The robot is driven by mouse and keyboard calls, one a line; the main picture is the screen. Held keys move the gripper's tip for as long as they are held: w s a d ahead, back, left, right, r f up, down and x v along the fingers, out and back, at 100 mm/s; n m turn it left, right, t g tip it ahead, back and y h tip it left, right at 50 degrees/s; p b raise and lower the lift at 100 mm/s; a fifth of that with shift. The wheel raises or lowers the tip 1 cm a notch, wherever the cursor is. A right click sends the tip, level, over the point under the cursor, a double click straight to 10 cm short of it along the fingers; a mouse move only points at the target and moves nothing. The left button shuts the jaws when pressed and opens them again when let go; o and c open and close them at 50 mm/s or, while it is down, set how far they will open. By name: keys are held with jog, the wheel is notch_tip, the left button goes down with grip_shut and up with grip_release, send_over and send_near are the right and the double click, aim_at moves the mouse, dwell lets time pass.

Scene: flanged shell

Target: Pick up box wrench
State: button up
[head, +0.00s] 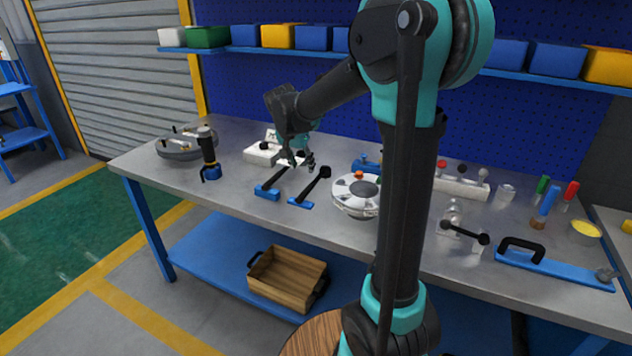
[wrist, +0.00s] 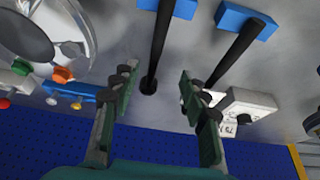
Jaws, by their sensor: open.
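Two black bars with blue blocks at their near ends lie side by side on the grey bench. The right one in the head view (head: 313,186) has a round black far end; in the wrist view it is the left bar (wrist: 160,45), its round end seen between the fingers. The other bar (head: 275,181) is at right in the wrist view (wrist: 236,52), its far end partly behind a finger. I cannot tell for certain which is the box wrench. My gripper (head: 297,163), also in the wrist view (wrist: 158,88), is open and empty above the bars' far ends.
A flanged round shell (head: 345,193) stands right of the bars. A white block (head: 260,154) is behind them, a black and blue upright tool (head: 208,158) at left. A small blue fixture (wrist: 68,92) is near the wall. Bare bench lies at front left.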

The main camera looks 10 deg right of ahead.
send_over(310, 184)
jog(key=s+a, duration=0.2)
notch_tip(310, 184, down, 5)
jog(key=shift+w, duration=0.15)
jog(key=shift+d+x, duration=0.15)
jog(key=shift+x, duration=1.25)
jog(key=shift+d+x, duration=0.1)
jog(key=shift+x, duration=1.35)
grip_shut()
